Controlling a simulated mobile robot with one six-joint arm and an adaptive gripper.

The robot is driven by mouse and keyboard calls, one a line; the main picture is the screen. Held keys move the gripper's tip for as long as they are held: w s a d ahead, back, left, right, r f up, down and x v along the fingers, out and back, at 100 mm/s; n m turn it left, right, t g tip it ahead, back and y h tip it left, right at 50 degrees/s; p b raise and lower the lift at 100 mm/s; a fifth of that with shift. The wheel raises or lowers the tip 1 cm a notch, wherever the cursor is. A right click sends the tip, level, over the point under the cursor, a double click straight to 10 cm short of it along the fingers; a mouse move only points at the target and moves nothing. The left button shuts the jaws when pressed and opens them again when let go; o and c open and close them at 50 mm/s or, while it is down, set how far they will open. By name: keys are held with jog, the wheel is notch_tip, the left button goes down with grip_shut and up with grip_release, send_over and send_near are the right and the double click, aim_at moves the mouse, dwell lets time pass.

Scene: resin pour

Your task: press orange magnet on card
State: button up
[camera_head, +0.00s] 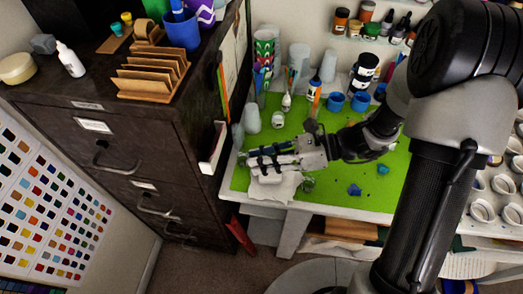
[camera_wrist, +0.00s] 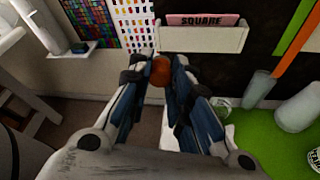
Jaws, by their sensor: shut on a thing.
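The orange magnet (camera_wrist: 161,70) is a small rounded piece between the fingertips of my gripper (camera_wrist: 160,76) in the wrist view. My gripper is shut on it. A pink card (camera_wrist: 203,20) reading "SQUARE" sits in a white holder (camera_wrist: 200,38) on the dark cabinet side, beyond and to the right of the fingertips. The magnet is apart from the card. In the head view, my gripper (camera_head: 243,160) points left over the front left of the green mat, near the white holder (camera_head: 213,148). The magnet cannot be made out there.
The dark cabinet (camera_head: 120,120) stands left of the table, with a wooden rack (camera_head: 152,75) and blue cup (camera_head: 181,30) on top. Cups and bottles stand at the back of the green mat (camera_head: 335,190). A white cloth (camera_head: 275,188) lies under my gripper.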

aim_at(216, 148)
jog(key=w+a+r+m+t+b, duration=0.1)
jog(key=a, duration=0.5)
jog(key=shift+w+a+y, duration=0.2)
jog(key=shift+w+y, duration=0.2)
jog(key=shift+w+a, duration=0.15)
jog(key=shift+a, duration=1.75)
dwell(0.9)
dwell(0.5)
jog(key=o, duration=0.8)
jog(key=shift+o, duration=0.4)
jog(key=o, duration=0.4)
jog(key=shift+o, duration=0.2)
